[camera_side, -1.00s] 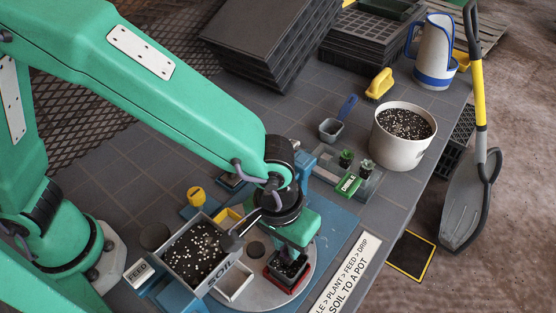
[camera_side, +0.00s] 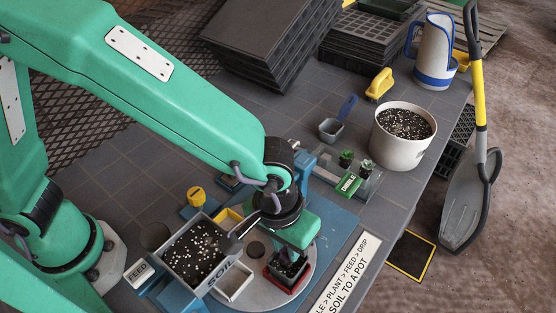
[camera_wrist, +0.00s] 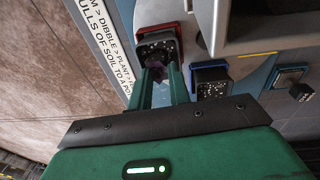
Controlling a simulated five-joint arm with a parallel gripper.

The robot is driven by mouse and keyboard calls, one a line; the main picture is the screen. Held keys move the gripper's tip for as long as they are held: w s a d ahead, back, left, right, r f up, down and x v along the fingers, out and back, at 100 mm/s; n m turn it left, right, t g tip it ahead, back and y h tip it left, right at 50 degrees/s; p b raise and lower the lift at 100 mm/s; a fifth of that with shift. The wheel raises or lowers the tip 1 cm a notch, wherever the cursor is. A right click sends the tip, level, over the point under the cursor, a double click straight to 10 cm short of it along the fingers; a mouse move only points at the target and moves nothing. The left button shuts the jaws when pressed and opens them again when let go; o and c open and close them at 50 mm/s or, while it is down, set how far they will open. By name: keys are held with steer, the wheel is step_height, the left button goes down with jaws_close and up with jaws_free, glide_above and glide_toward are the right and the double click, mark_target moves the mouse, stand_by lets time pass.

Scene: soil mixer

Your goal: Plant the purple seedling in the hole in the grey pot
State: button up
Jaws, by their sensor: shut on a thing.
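My gripper (camera_side: 291,254) points down over a dark grey pot (camera_side: 284,273) in a red saucer, on the round grey turntable (camera_side: 305,278). In the wrist view, my two green fingers (camera_wrist: 161,72) are shut on the small purple seedling (camera_wrist: 157,74). The seedling's lower part is hard to make out. The dark pot (camera_wrist: 158,39), full of speckled soil, shows just beyond the fingertips. The seedling is at or just over its near edge; I cannot tell whether they touch. The hole cannot be made out. In the side view, my gripper mostly hides the seedling.
A second pot of soil (camera_wrist: 211,82) with a blue saucer stands beside the fingers in the wrist view. The soil bin (camera_side: 218,286) is left of the turntable.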

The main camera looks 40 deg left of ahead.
mark_target(285, 250)
stand_by(0.3)
steer(key=o, duration=0.8)
steer(key=shift+r, duration=0.1)
steer(key=shift+r, duration=3.85)
